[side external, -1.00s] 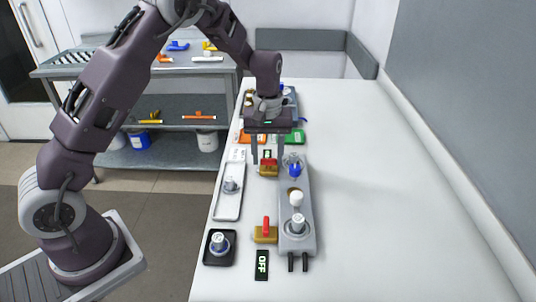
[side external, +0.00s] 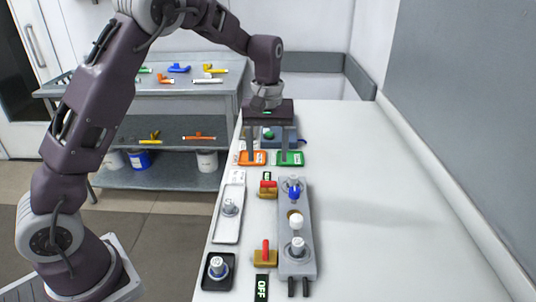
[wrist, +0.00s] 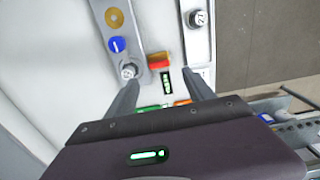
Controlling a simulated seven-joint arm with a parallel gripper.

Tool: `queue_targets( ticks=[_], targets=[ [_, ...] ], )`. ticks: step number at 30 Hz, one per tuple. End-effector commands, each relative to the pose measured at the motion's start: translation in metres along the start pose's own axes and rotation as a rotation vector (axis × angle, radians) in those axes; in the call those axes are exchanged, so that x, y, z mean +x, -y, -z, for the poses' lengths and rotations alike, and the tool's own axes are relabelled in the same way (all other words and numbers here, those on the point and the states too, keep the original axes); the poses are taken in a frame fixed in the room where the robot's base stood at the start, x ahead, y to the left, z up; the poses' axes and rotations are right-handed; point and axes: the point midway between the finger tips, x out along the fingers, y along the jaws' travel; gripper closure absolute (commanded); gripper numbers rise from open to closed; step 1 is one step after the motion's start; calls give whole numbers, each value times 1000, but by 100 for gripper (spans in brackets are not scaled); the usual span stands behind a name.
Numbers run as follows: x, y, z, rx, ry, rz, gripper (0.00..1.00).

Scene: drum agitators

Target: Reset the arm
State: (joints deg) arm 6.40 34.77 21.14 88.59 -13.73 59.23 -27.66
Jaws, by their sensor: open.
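My gripper (side external: 268,158) is open and empty above the far part of the white table, near the orange and green trays. In the wrist view its two fingers (wrist: 162,78) are apart with nothing between them. A grey agitator base (side external: 305,240) lies on the table nearer the camera, clear of my gripper. The near lever stands upright.
An orange tray (side external: 253,157) and a green tray (side external: 290,158) lie at the back. A white tray (side external: 228,230) and a black tray (side external: 208,281), each with a cylinder, line the left edge. A display reading OFF (side external: 262,288) is in front. The table's right side is clear.

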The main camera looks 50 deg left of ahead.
Motion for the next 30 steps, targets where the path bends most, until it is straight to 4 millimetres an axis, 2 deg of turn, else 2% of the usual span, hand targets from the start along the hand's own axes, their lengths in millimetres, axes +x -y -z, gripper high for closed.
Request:
queue_targets(
  ticks=[2, 5, 8, 9, 12, 13, 15, 18, 21, 24, 30],
  targets=[
    [-1, 0, -1, 2, 0, -1, 38],
    [-25, 7, -14, 39, -9, -39, 38],
    [-75, 28, -52, 148, -45, -121, 38],
    [-94, 42, -73, 210, -70, -154, 38],
    [-128, 78, -128, 377, -154, -216, 38],
    [-134, 90, -144, 428, -186, -227, 38],
    [-139, 116, -178, 540, -261, -239, 38],
    [-133, 147, -214, 668, -361, -231, 38],
    [-122, 166, -234, 749, -431, -212, 38],
    [-116, 174, -241, 784, -463, -200, 38],
    [-115, 175, -242, 789, -465, -197, 38]
  ],
)
